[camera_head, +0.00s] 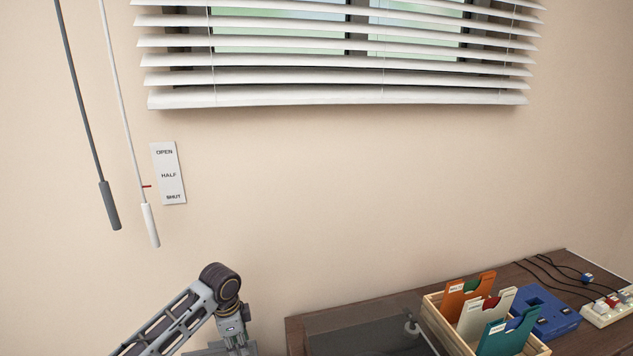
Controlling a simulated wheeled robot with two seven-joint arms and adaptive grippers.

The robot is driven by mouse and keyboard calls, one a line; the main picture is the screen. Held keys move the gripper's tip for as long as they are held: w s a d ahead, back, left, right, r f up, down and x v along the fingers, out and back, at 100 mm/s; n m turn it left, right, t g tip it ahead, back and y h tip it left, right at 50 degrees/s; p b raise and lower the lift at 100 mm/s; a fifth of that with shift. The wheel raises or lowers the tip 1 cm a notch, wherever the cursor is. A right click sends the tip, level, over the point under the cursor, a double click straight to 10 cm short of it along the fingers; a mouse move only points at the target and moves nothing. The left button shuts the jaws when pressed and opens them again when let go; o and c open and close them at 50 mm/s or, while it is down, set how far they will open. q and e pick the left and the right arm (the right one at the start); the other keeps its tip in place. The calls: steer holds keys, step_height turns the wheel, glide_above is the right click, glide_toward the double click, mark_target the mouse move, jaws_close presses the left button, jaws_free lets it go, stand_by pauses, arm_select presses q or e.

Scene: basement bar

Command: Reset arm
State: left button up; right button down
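My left arm (205,310) comes in at the lower left, bends at a dark joint and runs down out of the picture. Its gripper is below the bottom edge and hidden from view. My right arm and its gripper do not show. No object is seen in contact with the visible part of the arm.
White blinds (340,97) hang over a window. A grey pull rod (109,205) and a white one (150,225) hang left, beside an OPEN/HALF/SHUT label (168,173). On a wooden table (555,262) are a file crate (450,335), a blue device (555,318) and a power strip (605,312).

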arm_select(q)
steer(key=s+d+f+n+t+h, duration=0.1)
steer(key=s+d+f+n, duration=0.2)
steer(key=s, duration=0.4)
steer(key=s+d+f+n+t+h, duration=0.1)
steer(key=s+d+f+n, duration=0.2)
steer(key=s, duration=0.4)
steer(key=s+a+r+n+t+y, duration=0.1)
steer(key=s+a+r+n+y, duration=0.1)
steer(key=s+a+n, duration=0.7)
steer(key=s+d+f+m+g, duration=0.1)
steer(key=s+f, duration=0.1)
steer(key=f, duration=1.4)
steer(key=s+f+m, duration=0.2)
steer(key=f, duration=1.5)
steer(key=s+a+f, duration=0.2)
steer(key=s+f, duration=0.7)
steer(key=s, duration=0.2)
steer(key=s+a+f+g, duration=0.1)
steer(key=s+a+f, duration=0.2)
steer(key=s+f, duration=0.7)
steer(key=shift+s+f+y, duration=0.25)
steer(key=shift+s+y, duration=0.15)
steer(key=shift+a, duration=0.1)
